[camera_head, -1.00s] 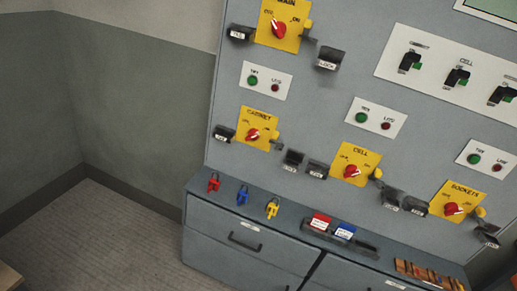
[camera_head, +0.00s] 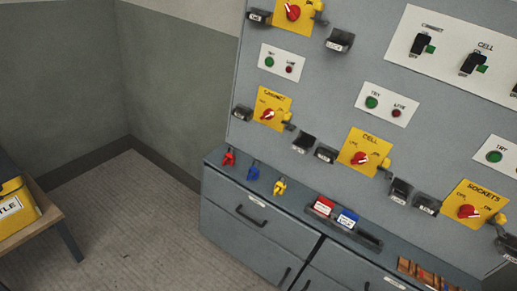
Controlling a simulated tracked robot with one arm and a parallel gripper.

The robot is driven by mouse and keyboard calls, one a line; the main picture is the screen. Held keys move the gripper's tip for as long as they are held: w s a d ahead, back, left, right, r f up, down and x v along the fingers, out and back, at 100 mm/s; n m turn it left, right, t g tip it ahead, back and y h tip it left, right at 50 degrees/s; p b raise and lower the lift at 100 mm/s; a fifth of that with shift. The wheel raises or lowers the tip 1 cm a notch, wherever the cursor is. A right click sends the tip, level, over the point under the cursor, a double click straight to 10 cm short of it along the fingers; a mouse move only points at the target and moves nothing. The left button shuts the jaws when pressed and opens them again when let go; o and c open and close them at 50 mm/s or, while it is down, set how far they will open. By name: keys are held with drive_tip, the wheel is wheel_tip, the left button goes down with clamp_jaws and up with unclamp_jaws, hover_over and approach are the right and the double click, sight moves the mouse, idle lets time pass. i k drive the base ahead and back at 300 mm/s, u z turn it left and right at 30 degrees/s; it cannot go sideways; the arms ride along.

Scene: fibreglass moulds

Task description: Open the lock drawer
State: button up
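A grey cabinet with drawers stands under the grey switch panel (camera_head: 345,70). Its upper left drawer (camera_head: 235,221) is shut, with a dark bar handle (camera_head: 251,217) and a small pale label (camera_head: 257,200) too small to read. Another drawer front (camera_head: 345,275) with a pale label is cut off by the bottom edge, at the right. Which one is the lock drawer I cannot tell. My gripper is not in view.
Red (camera_head: 229,157), blue (camera_head: 253,170) and yellow (camera_head: 279,187) padlocks stand on the cabinet ledge. A tray (camera_head: 370,241) holds red and blue tags. A yellow box (camera_head: 15,212) sits on a wooden table (camera_head: 45,228) at the left. The floor (camera_head: 130,225) between is clear.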

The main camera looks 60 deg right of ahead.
sight(299, 238)
drive_tip(key=z, duration=1.1)
drive_tip(key=i, duration=1)
drive_tip(key=u, duration=0.05)
